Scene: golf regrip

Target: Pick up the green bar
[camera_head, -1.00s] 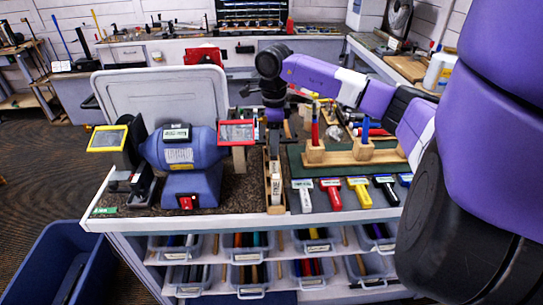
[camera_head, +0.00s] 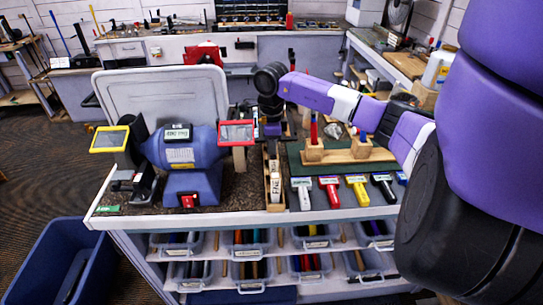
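A small flat green bar (camera_head: 107,209) lies at the front left corner of the workbench top, left of the blue bench grinder (camera_head: 182,150). My gripper (camera_head: 272,130) hangs from my purple and white arm over the middle of the bench. It is right of the grinder and behind a narrow wooden tray (camera_head: 275,202). It is well apart from the green bar. The gripper's fingers are small and dark, so I cannot tell whether they are open or shut.
The grinder, with its yellow and red framed shields, stands between my gripper and the green bar. Several coloured brushes (camera_head: 329,187) lie at the front right. A wooden block stand (camera_head: 350,153) is behind them. A blue bin (camera_head: 52,252) stands on the floor at left.

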